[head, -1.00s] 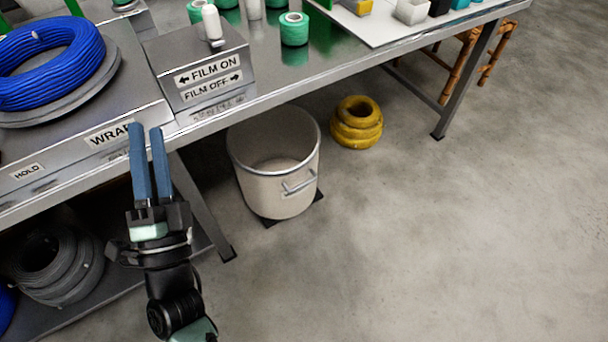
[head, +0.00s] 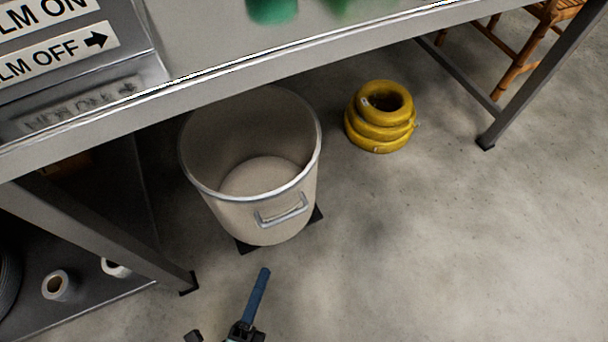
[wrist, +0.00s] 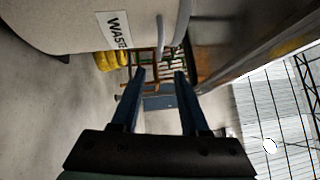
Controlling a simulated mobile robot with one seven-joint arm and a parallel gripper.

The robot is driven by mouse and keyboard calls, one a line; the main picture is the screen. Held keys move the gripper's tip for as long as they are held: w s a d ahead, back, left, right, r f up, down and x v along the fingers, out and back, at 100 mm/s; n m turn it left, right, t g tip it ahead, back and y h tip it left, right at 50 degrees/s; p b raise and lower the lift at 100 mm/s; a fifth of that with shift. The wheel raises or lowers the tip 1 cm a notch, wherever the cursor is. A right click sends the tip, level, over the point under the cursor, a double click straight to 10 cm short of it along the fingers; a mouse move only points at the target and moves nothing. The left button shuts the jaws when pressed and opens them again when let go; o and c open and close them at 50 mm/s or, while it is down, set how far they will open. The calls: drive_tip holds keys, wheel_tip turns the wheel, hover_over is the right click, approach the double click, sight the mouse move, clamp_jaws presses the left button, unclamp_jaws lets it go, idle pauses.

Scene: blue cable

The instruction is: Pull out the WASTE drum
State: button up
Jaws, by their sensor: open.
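The WASTE drum (head: 293,207) is a beige, open-topped, empty-looking bin with a metal rim and a silver handle (head: 283,211) on its front. It stands upright on a dark base under the table's front edge. The drum's wall (wrist: 60,25) and its WASTE label (wrist: 115,30) fill the upper left of the wrist view. My gripper (head: 263,272) is in front of and below the drum in the head view, where one blue finger shows clearly. The wrist view shows both fingers (wrist: 160,75) apart, with nothing held between them. I cannot tell whether they touch the drum.
The steel table (head: 300,60) overhangs the drum, with a leg (head: 110,240) at left and another at right. Yellow coiled rings (head: 381,120) lie on the floor right of the drum. White rolls (head: 57,285) rest on the lower shelf. The floor in front and right is clear.

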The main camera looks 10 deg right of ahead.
sight(287, 216)
drive_tip(key=b+x, duration=0.3)
drive_tip(key=x, duration=1)
drive_tip(key=shift+w+d+r+b, duration=0.15)
drive_tip(key=shift+w+b, duration=0.1)
drive_tip(key=shift+b, duration=0.15)
clamp_jaws()
idle(0.8)
